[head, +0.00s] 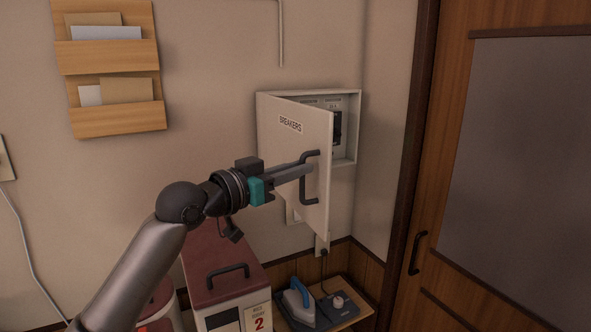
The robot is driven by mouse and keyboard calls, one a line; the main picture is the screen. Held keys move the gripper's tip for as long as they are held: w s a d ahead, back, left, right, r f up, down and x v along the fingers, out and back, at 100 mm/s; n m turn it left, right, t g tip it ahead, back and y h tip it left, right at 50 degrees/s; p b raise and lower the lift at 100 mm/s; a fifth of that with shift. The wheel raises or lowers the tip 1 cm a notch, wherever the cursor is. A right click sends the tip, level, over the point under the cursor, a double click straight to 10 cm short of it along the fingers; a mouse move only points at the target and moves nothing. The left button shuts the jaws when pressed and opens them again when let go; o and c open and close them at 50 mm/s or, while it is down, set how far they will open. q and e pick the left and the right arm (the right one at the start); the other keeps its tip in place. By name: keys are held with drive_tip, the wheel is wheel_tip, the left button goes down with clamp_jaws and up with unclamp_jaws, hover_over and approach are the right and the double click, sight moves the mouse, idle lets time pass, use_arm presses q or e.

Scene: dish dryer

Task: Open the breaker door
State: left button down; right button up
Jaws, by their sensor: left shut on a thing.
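The breaker door (288,150), a pale panel labelled "BREAKERS", stands partly open, hinged on its left side. Behind its free right edge part of the breaker box (357,125) shows, with dark breaker parts (337,127) inside; the rest of the inside is hidden by the door. A dark bar handle (304,190) is on the door near its free edge. My left gripper (312,165) is shut on the upper part of the handle. My right gripper is not in view.
A red-topped box (218,255) with a dark handle stands below my left arm. A small wooden table (350,306) holds a blue-handled iron (298,299). A wooden sliding door (432,215) is at the right. A wooden letter rack (110,58) hangs at upper left.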

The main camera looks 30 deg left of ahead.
use_arm(q)
drive_tip(key=shift+a, duration=0.15)
drive_tip(key=c, duration=0.9)
unclamp_jaws()
drive_tip(key=shift+w, duration=0.1)
drive_tip(key=b+v, duration=0.4)
drive_tip(key=v, duration=1.1)
drive_tip(key=shift+b, duration=0.35)
